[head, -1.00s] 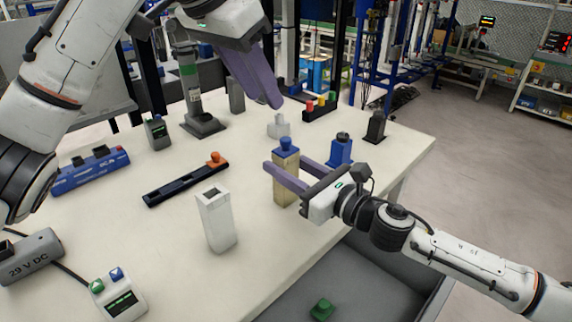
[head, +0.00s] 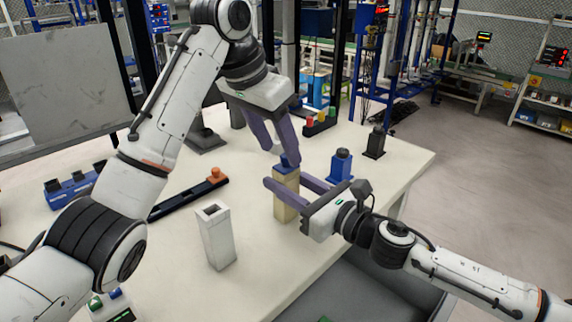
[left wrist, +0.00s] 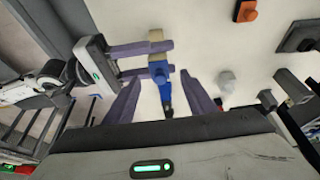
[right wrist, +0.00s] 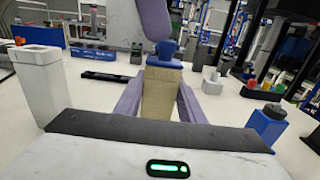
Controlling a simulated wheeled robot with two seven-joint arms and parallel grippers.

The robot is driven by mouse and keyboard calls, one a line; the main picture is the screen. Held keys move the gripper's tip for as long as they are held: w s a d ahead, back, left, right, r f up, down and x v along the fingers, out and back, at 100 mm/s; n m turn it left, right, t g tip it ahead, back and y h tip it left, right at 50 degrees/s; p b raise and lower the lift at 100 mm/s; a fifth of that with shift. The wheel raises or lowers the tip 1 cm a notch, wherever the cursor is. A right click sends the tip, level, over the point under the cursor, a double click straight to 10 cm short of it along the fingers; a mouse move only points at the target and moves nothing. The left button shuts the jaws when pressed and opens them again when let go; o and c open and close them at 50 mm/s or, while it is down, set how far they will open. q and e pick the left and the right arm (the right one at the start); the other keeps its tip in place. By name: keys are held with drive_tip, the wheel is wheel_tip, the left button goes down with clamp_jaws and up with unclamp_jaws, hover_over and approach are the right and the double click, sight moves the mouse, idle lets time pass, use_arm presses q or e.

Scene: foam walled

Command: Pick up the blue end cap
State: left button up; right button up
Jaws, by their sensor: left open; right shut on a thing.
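The blue end cap (head: 284,161) sits on top of a tan block (head: 286,197); it also shows in the right wrist view (right wrist: 165,54). My right gripper (head: 287,184) is shut on the tan block, which stands upright between its fingers (right wrist: 160,100). My left gripper (head: 279,155) is open and points down just above the cap. One left finger partly hides the cap in the head view and shows above it in the right wrist view. In the left wrist view blue (left wrist: 159,70) shows between the open fingers; contact cannot be told.
A white hollow post (head: 216,238) stands left of the tan block. A blue block (head: 340,166) and a dark block (head: 376,142) stand to the right. A black rail with an orange knob (head: 214,175) lies behind the post. A grey bin (head: 345,290) is below the table edge.

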sight(282, 157)
use_arm(q)
drive_tip(key=x, duration=0.4)
drive_tip(key=shift+f, duration=0.15)
drive_tip(key=c, duration=1.1)
wheel_tip(282, 157, up, 9)
clamp_jaws()
use_arm(e)
drive_tip(key=shift+f, duration=0.15)
use_arm(q)
drive_tip(key=shift+s+r, duration=0.1)
drive_tip(key=shift+r, duration=0.5)
drive_tip(key=shift+f, duration=0.1)
use_arm(e)
drive_tip(key=o, duration=1.2)
drive_tip(key=shift+r, duration=0.2)
